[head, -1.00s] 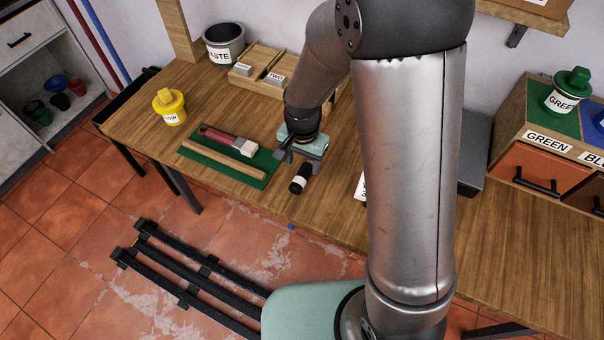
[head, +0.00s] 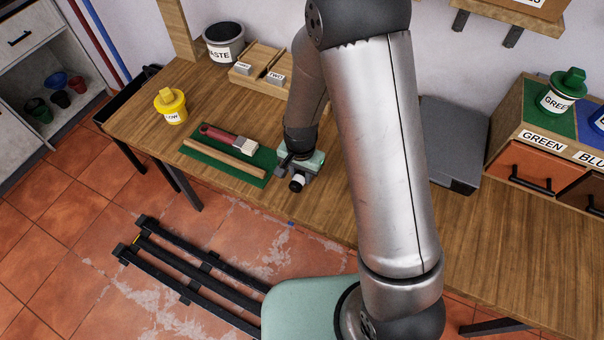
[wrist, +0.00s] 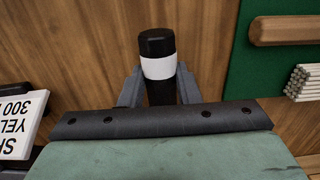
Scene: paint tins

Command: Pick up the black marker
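The black marker (wrist: 156,47) is a short black cylinder with a white band. In the wrist view it lies between the two grey fingers of my gripper (wrist: 160,77), and its far end sticks out past them. Its near part is hidden behind my gripper's body. In the head view the marker (head: 297,182) shows only its white band and black end below my gripper (head: 298,170), near the table's front edge. A finger stands on each side of the marker. I cannot tell whether they touch it.
A green mat (head: 198,158) with a brush (head: 228,139) and a wooden rod (head: 222,160) lies just left of my gripper. A labelled card (wrist: 20,124) shows at the wrist view's left. A yellow tin (head: 171,106) stands farther left. The table's front edge is close.

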